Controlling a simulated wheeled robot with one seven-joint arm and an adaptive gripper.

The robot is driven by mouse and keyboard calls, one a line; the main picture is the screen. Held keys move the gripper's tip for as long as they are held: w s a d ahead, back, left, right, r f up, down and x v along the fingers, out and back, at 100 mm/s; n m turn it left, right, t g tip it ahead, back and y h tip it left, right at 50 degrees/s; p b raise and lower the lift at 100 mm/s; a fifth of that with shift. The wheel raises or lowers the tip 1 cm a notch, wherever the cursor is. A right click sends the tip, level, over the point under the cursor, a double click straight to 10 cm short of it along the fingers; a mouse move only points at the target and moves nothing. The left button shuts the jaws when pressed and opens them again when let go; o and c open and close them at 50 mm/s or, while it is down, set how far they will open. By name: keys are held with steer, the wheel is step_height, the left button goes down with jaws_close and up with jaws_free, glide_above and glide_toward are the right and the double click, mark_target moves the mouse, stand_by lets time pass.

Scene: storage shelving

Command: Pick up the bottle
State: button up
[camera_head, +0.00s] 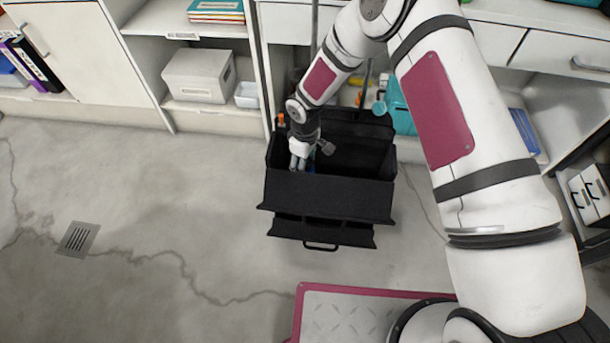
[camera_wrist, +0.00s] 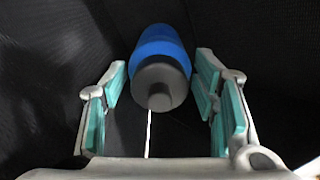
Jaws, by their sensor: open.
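In the wrist view, a bottle (camera_wrist: 160,62) with a blue body and a grey cap end lies between and beyond the fingertips of my gripper (camera_wrist: 160,92). The fingers, with teal pads, stand apart on both sides of it, and a gap shows on each side. In the head view, my gripper (camera_head: 300,160) reaches down into a black open-topped bin (camera_head: 330,198) at its left side. A small bit of blue shows beside the fingers there, but most of the bottle is hidden by the bin wall.
The dark walls of the bin surround my gripper closely. A teal container (camera_head: 398,108) stands behind the bin at right. The concrete floor at left is clear.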

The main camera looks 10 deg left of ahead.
step_height(320, 180, down, 3)
steer(key=shift+r+b, duration=0.15)
steer(key=shift+b, duration=0.2)
steer(key=shift+c, duration=0.3)
steer(key=c, duration=0.9)
steer(key=shift+c, duration=0.3)
steer(key=shift+r, duration=0.2)
